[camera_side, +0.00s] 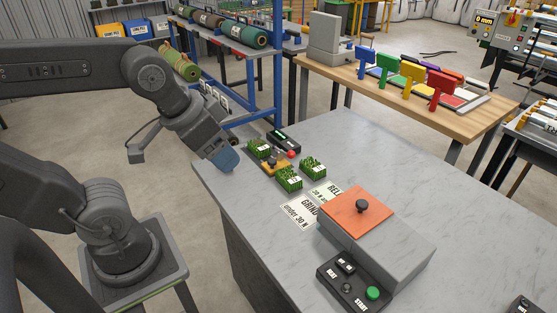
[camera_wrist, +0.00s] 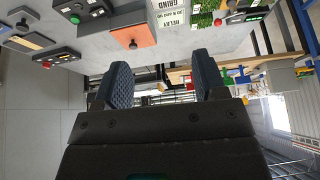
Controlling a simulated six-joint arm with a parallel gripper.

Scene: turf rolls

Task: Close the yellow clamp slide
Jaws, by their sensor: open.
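The yellow clamp slide (camera_side: 275,168) is a small yellow plate with a dark knob, among the grass turf samples on the grey counter in the side view. Turf blocks (camera_side: 289,180) stand close around it and partly hide it. How far the slide is open cannot be told. My gripper (camera_side: 226,161) is to the left of the clamp near the counter's left edge, apart from it. In the wrist view my gripper (camera_wrist: 164,78) shows two blue pads wide apart with nothing between them. The clamp area is at that view's top edge, mostly cut off.
A black box with a green display (camera_side: 284,141) and a red button (camera_side: 291,153) stand behind the clamp. Paper labels (camera_side: 299,211), an orange-lidded grey box (camera_side: 358,208) and a button panel (camera_side: 354,283) are nearer the camera.

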